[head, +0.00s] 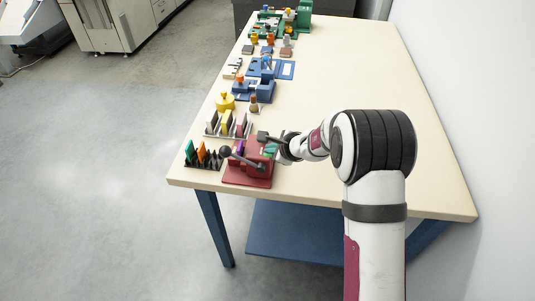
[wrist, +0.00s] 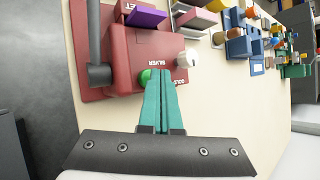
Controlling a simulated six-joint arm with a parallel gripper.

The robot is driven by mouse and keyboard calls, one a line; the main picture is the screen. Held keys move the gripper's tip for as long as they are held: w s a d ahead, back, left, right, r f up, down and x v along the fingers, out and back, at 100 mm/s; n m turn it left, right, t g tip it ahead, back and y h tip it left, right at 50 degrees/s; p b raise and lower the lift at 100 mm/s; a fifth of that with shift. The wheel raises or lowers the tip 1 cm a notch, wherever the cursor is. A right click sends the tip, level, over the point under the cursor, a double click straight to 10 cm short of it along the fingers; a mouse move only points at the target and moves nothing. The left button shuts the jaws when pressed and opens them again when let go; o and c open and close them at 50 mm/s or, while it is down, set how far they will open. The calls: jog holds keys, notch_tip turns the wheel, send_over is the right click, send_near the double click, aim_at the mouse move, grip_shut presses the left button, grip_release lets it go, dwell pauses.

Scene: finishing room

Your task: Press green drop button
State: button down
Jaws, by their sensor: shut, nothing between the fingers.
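A red machine (head: 240,178) stands at the near left corner of the table; its body (wrist: 125,60) fills the upper left of the wrist view. It bears the words SILVER and GOLD. A round green button (wrist: 144,77) sits on its face, partly hidden by my fingers. A whitish knob (wrist: 187,58) is to the right of the button. My gripper (wrist: 164,74) has its teal fingers shut together and empty, with the tips just beside the green button; I cannot tell whether they touch it. In the head view my gripper (head: 270,150) is over the machine.
A dark lever (wrist: 95,45) rises at the machine's left. A purple block (wrist: 146,17) sits on its top. A rack of coloured pieces (head: 202,155) stands to the left, and a blue device (head: 255,88) and other small items line the table's left edge. The table's right side is clear.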

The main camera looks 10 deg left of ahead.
jog(key=shift+f, duration=0.5)
dwell(0.5)
jog(key=shift+r, duration=0.9)
jog(key=shift+r, duration=2.55)
